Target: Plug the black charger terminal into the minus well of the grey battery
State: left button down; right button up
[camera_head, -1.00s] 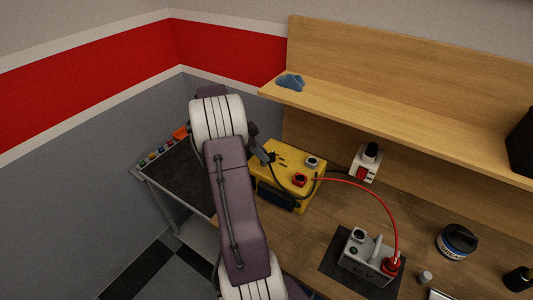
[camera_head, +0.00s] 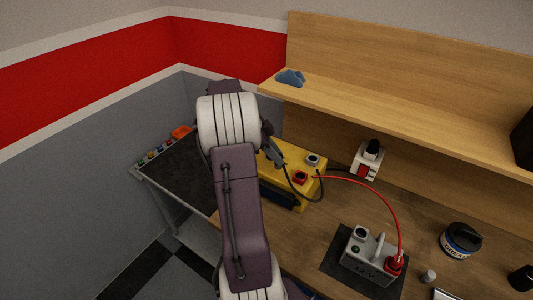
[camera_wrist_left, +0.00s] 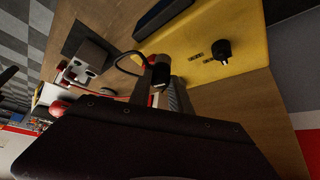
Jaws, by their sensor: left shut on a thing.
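The grey battery (camera_head: 366,262) stands on a dark mat on the bench. Its left well (camera_head: 360,233) looks open and empty. The red terminal (camera_head: 393,264) sits on its right well. My left gripper (camera_head: 273,153) is over the yellow charger (camera_head: 300,158), left of and behind the battery. In the left wrist view it is shut on the black charger terminal (camera_wrist_left: 160,72), from which a black cable (camera_wrist_left: 124,66) loops. The battery also shows there (camera_wrist_left: 88,58), apart from the terminal. My arm hides part of the charger in the head view. My right gripper is not in view.
A red cable (camera_head: 385,205) arches from the charger to the battery. A white socket (camera_head: 366,160) stands behind. A round tub (camera_head: 460,240) and a small cap (camera_head: 428,276) lie right of the battery. A wooden shelf (camera_head: 400,110) overhangs the bench.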

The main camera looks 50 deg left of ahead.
pick_arm(q)
jog(key=w+d+m+b, duration=0.1)
jog(key=d+b, duration=0.1)
jog(key=d, duration=0.6)
jog(key=shift+w+m+g+h, duration=0.25)
jog(key=shift+m+g+h, duration=0.05)
jog(key=shift+m+h, duration=0.1)
jog(key=shift+a, duration=0.1)
jog(key=w+d+m+g+h+b, duration=0.1)
jog(key=w+d+m+b, duration=0.1)
jog(key=d, duration=1.1)
jog(key=shift+w+d+m+g+b, duration=0.3)
jog(key=shift+w+d+m+b, duration=0.1)
jog(key=shift+m+b, duration=0.35)
jog(key=w+d+m+g, duration=0.1)
jog(key=d+m, duration=0.1)
jog(key=d, duration=0.6)
jog(key=shift+w+d+h, duration=0.3)
jog(key=shift+w, duration=0.1)
